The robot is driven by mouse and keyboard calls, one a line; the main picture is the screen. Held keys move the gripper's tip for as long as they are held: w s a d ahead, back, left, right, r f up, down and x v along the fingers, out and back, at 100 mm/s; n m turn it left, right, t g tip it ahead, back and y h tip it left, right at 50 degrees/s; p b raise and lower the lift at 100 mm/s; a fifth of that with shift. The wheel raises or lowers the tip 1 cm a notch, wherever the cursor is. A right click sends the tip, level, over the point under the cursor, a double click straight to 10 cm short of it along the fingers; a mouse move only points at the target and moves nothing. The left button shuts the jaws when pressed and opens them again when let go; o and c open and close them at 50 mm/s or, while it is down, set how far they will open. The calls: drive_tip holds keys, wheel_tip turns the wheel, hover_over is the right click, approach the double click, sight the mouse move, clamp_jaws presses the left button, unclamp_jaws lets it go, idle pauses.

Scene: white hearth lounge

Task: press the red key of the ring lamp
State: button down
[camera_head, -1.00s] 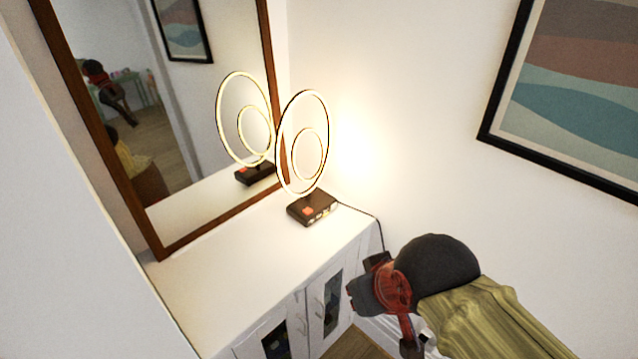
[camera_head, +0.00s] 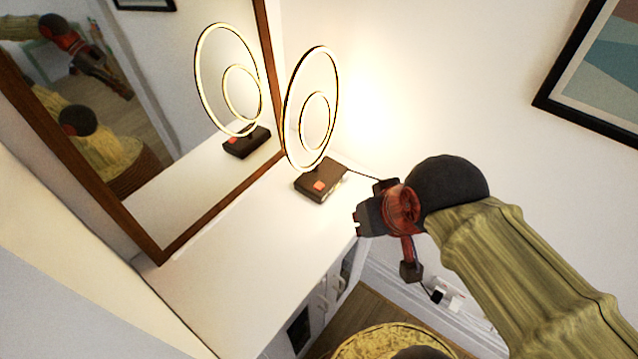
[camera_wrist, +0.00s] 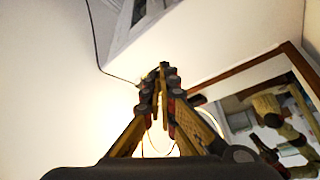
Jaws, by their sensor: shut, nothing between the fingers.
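The ring lamp (camera_head: 329,171) stands on the white cabinet top (camera_head: 225,245), with two lit rings above a dark box base. Its red key (camera_head: 319,186) is on the top of the base, on the near side. My gripper (camera_head: 358,223) is to the right of the base and nearer the camera, apart from the lamp. In the wrist view the fingers of my gripper (camera_wrist: 161,72) meet at the tips, with nothing between them. There the lamp is mostly hidden behind the fingers; the red key cannot be made out.
A brown-framed mirror (camera_head: 165,165) leans behind the cabinet top and reflects the lamp and my arm. A dark cord (camera_head: 362,174) runs from the lamp base to the right. A framed picture (camera_head: 600,85) hangs at right. The cabinet top left of the lamp is clear.

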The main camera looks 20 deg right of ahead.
drive_tip(key=w+a+r+m+g+y+p, duration=0.1)
drive_tip(key=w+a+r+m+y+p, duration=0.1)
drive_tip(key=w+a+m+p, duration=0.15)
drive_tip(key=m+t+y+p, duration=0.3)
drive_tip(key=m+p, duration=1.3)
drive_tip(key=m, duration=1.7)
hover_over(321, 184)
wheel_tip(321, 184, down, 13)
drive_tip(key=y, duration=0.1)
drive_tip(key=shift+g, duration=0.4)
drive_tip(key=shift+f, duration=0.25)
wheel_tip(321, 184, down, 8)
drive_tip(key=b, duration=0.7)
drive_tip(key=shift+f, duration=0.25)
drive_tip(key=shift+f, duration=0.1)
